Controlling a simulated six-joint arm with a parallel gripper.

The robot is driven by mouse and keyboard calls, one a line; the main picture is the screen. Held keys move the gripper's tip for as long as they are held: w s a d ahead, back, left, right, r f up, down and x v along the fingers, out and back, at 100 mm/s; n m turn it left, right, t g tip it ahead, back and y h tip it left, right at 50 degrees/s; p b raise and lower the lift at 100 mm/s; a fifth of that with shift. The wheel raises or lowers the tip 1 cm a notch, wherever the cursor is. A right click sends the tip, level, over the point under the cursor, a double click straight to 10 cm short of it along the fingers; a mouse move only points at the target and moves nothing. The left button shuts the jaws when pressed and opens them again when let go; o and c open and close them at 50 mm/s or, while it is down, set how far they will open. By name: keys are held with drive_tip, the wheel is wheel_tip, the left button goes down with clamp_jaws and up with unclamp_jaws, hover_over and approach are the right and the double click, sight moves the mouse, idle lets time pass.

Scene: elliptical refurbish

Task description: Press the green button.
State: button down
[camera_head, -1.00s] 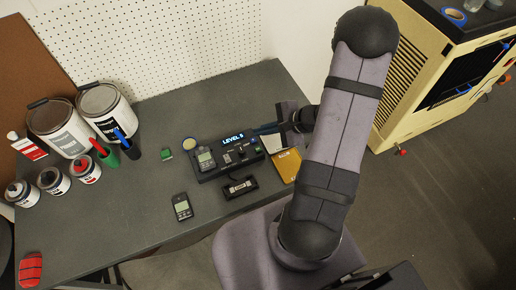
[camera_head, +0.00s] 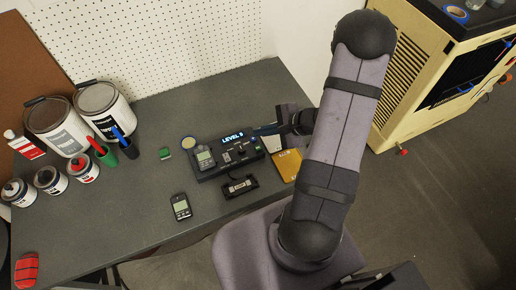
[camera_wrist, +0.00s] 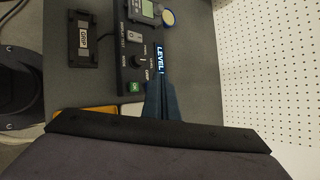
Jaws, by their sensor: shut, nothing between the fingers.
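In the head view the button (camera_head: 258,148) is a tiny green spot at the panel's right end. My gripper (camera_wrist: 160,78) is shut and empty. Its fingers are beside the button in the wrist view, toward the "LEVEL" display (camera_wrist: 160,57), and hide part of that area. In the head view the gripper (camera_head: 256,132) reaches over the panel's back right corner. I cannot tell its exact height above the panel.
A small black device (camera_head: 239,186) lies in front of the panel and a yellow packet (camera_head: 287,164) lies at its right. A handheld meter (camera_head: 181,207) lies nearer the front. Paint cans (camera_head: 102,108) stand at the left. A pegboard (camera_head: 150,45) rises behind the table.

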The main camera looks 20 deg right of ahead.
drive_tip(key=b, duration=0.3)
hover_over(261, 149)
wheel_tip(261, 149, down, 5)
drive_tip(key=shift+d+r, duration=0.1)
drive_tip(key=shift+f+b, duration=0.75)
drive_tip(key=shift+b, duration=0.05)
drive_tip(key=shift+f+b, duration=0.85)
drive_tip(key=shift+b, duration=0.35)
idle(2.0)
drive_tip(key=shift+r, duration=0.15)
drive_tip(key=shift+r+p, duration=0.55)
drive_tip(key=shift+r, duration=0.2)
drive_tip(key=shift+r, duration=0.15)
drive_tip(key=shift+r+p, duration=1.75)
drive_tip(key=shift+r, duration=0.65)
